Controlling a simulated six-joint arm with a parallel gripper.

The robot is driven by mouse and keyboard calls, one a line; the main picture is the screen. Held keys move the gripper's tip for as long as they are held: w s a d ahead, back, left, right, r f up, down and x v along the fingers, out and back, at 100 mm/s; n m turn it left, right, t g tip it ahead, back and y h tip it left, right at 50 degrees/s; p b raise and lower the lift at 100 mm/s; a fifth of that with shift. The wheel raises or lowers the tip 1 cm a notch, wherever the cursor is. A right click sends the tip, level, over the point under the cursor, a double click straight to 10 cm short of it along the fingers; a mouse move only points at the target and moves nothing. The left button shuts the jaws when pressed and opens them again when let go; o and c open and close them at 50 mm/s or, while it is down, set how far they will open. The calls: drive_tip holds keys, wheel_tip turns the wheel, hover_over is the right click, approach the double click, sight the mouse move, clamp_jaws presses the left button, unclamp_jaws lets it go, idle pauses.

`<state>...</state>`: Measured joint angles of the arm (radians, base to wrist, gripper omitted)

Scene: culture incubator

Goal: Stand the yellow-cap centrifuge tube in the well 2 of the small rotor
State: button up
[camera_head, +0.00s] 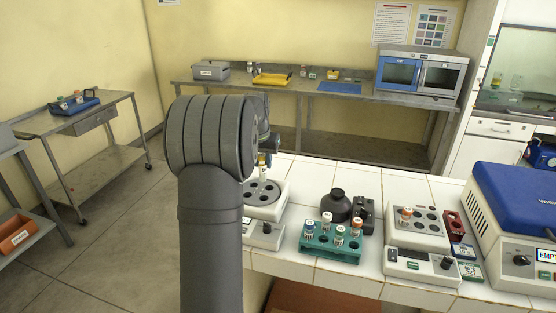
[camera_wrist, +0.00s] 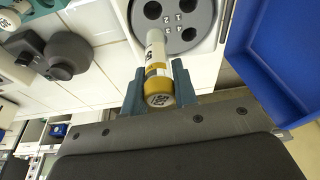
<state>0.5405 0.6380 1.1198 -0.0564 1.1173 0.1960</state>
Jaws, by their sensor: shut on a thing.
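My gripper (camera_wrist: 160,88) is shut on the yellow-cap centrifuge tube (camera_wrist: 157,58), its fingers on either side near the cap. The cap faces the wrist camera and the white labelled body points toward the small rotor (camera_wrist: 203,14). The rotor is a grey disc with several dark round wells and small numbers near its centre. In the head view the tube (camera_head: 262,160) hangs roughly upright above the rotor (camera_head: 251,199). My arm partly hides the gripper and the rotor's left side there. I cannot tell whether the tube's lower end touches the rotor.
A teal rack (camera_head: 318,252) with several tubes stands right of the rotor, near a dark round-topped device (camera_head: 336,206). Farther right are a white block device (camera_head: 408,236) with an orange-cap tube and a blue-lidded machine (camera_head: 515,195). White bench tiles show between them.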

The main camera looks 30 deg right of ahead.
sight(263, 170)
drive_tip(key=shift+f, duration=2.7)
drive_tip(key=shift+f, duration=0.35)
drive_tip(key=shift+f, duration=0.8)
drive_tip(key=shift+f, duration=0.1)
drive_tip(key=shift+f, duration=1.6)
drive_tip(key=o, duration=1.4)
drive_tip(key=shift+r, duration=3.75)
